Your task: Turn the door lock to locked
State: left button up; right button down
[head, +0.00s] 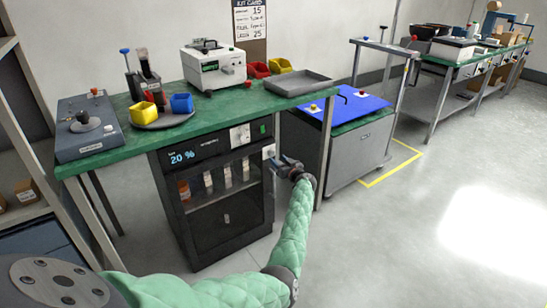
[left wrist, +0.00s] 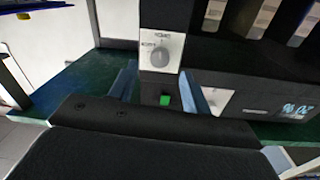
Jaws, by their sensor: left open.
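The black drying cabinet (head: 222,220) stands under the green bench, with a glass door (head: 226,190) that looks shut. The door lock is a round grey knob (left wrist: 160,55) on a white plate (left wrist: 176,22), upside down in the left wrist view. The plate also shows in the head view (head: 268,151). Small lettering is beside the knob; I cannot read its setting surely. My left gripper (head: 284,163) is open and empty just in front of the plate. In the left wrist view its fingers (left wrist: 160,88) are spread, with the knob beyond them, seemingly untouched. My right gripper is out of view.
A green light (left wrist: 165,100) and a white dial panel (head: 240,135) sit near the lock. The display (head: 182,157) reads 20 %. A cart with a blue top (head: 350,105) stands close on the right. Open floor (head: 390,220) lies to the right.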

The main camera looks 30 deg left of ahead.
aim_at(272, 155)
pick_arm(q)
jog(key=shift+b+x, duration=0.35)
jog(key=shift+x, duration=2.25)
jog(key=c, duration=1)
